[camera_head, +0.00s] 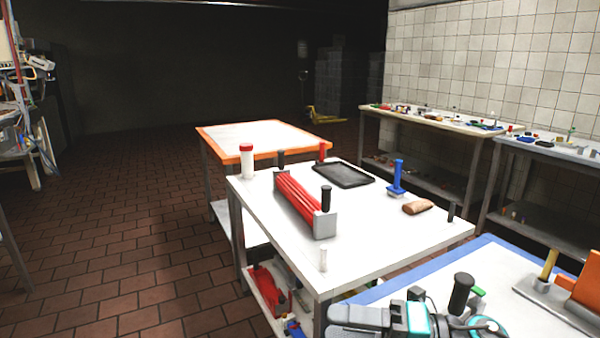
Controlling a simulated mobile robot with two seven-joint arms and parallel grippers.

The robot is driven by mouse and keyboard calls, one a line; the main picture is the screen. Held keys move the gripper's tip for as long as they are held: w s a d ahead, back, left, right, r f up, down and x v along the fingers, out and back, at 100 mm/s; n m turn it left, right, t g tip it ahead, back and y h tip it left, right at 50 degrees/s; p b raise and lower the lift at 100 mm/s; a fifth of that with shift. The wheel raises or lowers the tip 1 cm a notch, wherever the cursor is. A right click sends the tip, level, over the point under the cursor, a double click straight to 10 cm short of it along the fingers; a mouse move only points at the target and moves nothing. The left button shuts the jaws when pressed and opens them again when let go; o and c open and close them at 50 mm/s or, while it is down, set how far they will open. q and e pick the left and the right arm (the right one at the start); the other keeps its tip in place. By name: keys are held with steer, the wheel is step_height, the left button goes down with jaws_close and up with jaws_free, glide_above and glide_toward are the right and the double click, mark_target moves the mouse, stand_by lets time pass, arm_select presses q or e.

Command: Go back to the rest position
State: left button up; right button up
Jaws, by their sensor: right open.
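My right gripper (418,318) shows at the bottom edge, right of centre, as grey, black and teal parts over a blue-edged white table (400,288). It is open, its fingers are hard to make out and part of it is cut off by the frame. I see nothing held in it. My left gripper is not in view. On the white table (370,254) ahead stand a white bottle with a red cap (247,163), a red ribbed thing with grey ends (299,201), a black tray (343,175), a blue upright tool (397,180) and a brown bread-like piece (417,207).
An orange-edged table (262,136) stands behind the white one. Cluttered benches (430,121) line the tiled wall at right. An orange block (583,285) and a yellow-handled tool (548,265) are near the right edge. The brick floor (120,240) at left is largely clear.

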steer(key=s+d+f+m+t+h, duration=0.2)
steer(key=d+f+m+t+h, duration=0.25)
steer(key=m, duration=0.55)
steer(key=s+d+f+m+t+h, duration=0.1)
steer(key=d+f+m+t+h, duration=0.15)
steer(key=f+m+h, duration=0.45)
steer(key=s+d+f+m+t+h, duration=0.2)
steer(key=f+m+t+h, duration=0.15)
steer(key=f+m, duration=0.6)
steer(key=s+d+f+m+g+h, duration=0.1)
steer(key=s+f+m+g, duration=0.2)
steer(key=s+m, duration=0.3)
steer(key=shift+s+d+f+m, duration=0.35)
steer(key=shift+s+f, duration=0.35)
steer(key=shift+f, duration=0.05)
steer(key=shift+s, duration=0.1)
steer(key=shift+c, duration=0.4)
